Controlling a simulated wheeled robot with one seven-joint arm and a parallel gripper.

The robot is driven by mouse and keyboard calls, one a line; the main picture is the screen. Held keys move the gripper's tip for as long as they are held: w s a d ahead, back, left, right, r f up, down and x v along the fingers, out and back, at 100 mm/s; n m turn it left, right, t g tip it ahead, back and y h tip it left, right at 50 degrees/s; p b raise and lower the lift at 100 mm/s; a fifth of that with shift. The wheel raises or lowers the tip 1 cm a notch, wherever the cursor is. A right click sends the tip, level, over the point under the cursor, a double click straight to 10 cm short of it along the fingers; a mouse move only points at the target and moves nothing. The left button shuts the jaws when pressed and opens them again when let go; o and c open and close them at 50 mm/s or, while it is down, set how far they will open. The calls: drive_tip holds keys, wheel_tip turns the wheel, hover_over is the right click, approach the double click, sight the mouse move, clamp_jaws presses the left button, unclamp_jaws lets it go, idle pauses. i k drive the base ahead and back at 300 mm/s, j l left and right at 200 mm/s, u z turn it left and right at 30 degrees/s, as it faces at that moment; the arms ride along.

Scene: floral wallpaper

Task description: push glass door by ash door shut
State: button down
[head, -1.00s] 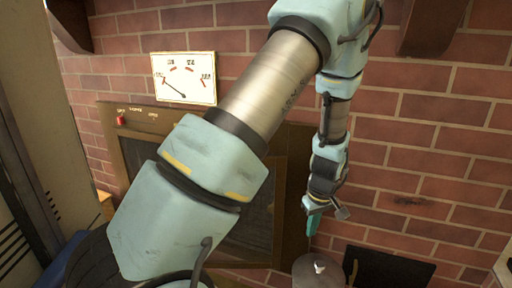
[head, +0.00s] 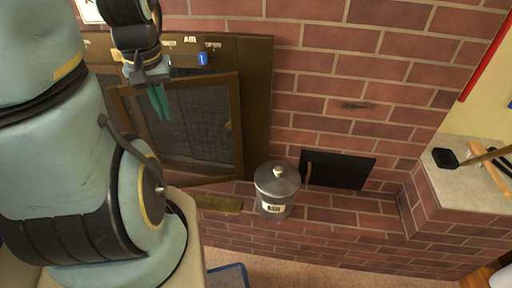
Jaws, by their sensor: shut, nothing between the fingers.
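The glass door (head: 238,150) is a brown-framed panel with dark glass in the brown stove front (head: 258,105). Its frame sits at a slant to the stove front and looks ajar. A small knob shows near its right edge. The ash door (head: 337,170) is a black panel low in the brick wall, to the right of the glass door. My gripper (head: 159,103) has teal fingers, shut and empty, and hangs in front of the upper glass door. I cannot tell whether it touches the door.
A grey lidded canister labelled ASH (head: 277,191) stands between the glass door and the ash door. A blue switch (head: 203,59) sits under the AIR label. A counter (head: 462,180) with tools is at right. Open floor lies in front.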

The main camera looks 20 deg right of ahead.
sight(115, 94)
drive_tip(key=l+u, duration=0.15)
drive_tip(key=u, duration=0.3)
drive_tip(key=k+l+u, duration=0.1)
drive_tip(key=u, duration=0.35)
drive_tip(key=l+u, duration=0.1)
drive_tip(key=u, duration=0.35)
drive_tip(key=k+u, duration=0.15)
drive_tip(key=u, duration=0.3)
